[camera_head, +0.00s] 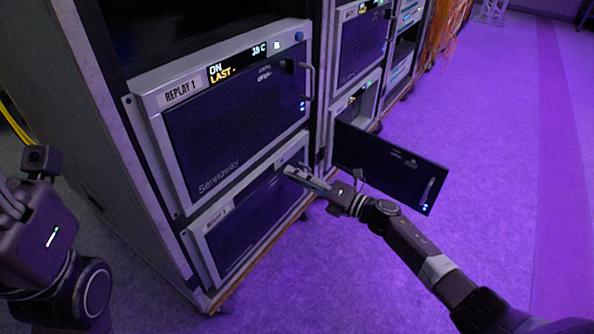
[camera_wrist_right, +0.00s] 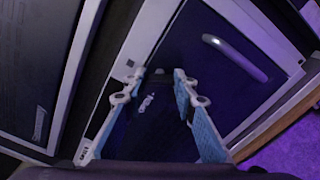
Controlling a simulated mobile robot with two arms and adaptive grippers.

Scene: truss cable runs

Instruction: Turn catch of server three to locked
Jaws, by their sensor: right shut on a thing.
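The lower server (camera_head: 250,220) in the near rack has a dark front in a pale frame; its label (camera_head: 217,215) is too small to read surely. Its front also shows in the right wrist view (camera_wrist_right: 215,85), with a pale bar handle (camera_wrist_right: 236,58) and small white markings (camera_wrist_right: 148,102). My right gripper (camera_head: 292,174) is at the upper right of this front. In the right wrist view its two fingertips (camera_wrist_right: 168,73) are close together at the front, shut on the small catch, which they mostly hide. My left arm (camera_head: 40,225) is at the left edge, away from the rack; its fingers are not clear.
The server marked REPLAY 1 (camera_head: 235,125) is directly above, with a lit display and its front shut. In the rack to the right, a dark door (camera_head: 390,167) stands swung out, close beyond my right gripper. The purple floor (camera_head: 480,140) to the right is clear.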

